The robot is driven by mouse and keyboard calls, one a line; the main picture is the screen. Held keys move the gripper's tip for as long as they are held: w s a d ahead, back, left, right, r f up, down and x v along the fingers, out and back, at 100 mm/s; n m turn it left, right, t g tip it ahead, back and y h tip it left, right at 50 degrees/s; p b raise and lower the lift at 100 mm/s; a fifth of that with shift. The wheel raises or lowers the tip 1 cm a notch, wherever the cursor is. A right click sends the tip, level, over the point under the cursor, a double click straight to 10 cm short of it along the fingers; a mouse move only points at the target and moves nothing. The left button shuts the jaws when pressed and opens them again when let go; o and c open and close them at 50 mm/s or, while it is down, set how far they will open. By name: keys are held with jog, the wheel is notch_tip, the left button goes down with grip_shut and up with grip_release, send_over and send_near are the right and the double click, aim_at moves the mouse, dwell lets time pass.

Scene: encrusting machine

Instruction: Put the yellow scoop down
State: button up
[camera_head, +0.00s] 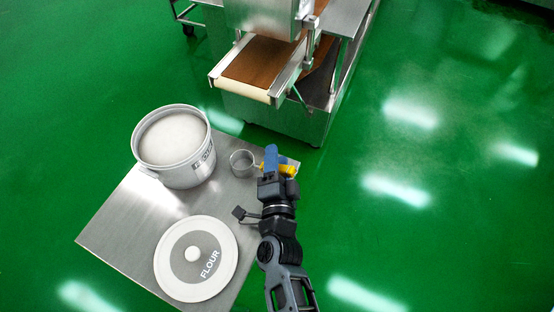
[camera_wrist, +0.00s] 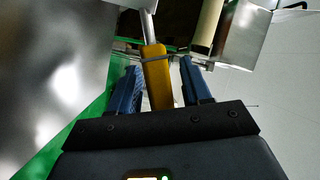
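The yellow scoop has a yellow handle (camera_head: 289,169) and a round metal cup (camera_head: 243,163). My gripper (camera_head: 270,158) has blue fingers and is at the right corner of the steel table (camera_head: 120,222). In the wrist view the yellow handle (camera_wrist: 157,80) lies between the two blue fingers (camera_wrist: 160,88), which are closed around it; a slim gap seems to show on the right side. A metal rod runs up from the handle, and the cup is out of that view. In the head view the cup appears over the table; whether it touches is unclear.
A white pot (camera_head: 180,172) with pale contents stands left of the cup. A round lid marked FLOUR (camera_head: 176,282) lies at the table's front. The machine's conveyor (camera_head: 256,68) is behind the table. Bare steel shows between pot, lid and gripper.

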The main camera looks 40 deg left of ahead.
jog(key=shift+o, duration=0.5)
jog(key=shift+r, duration=0.1)
jog(key=shift+s+r, duration=0.1)
jog(key=p+v, duration=0.1)
jog(key=v, duration=1.1)
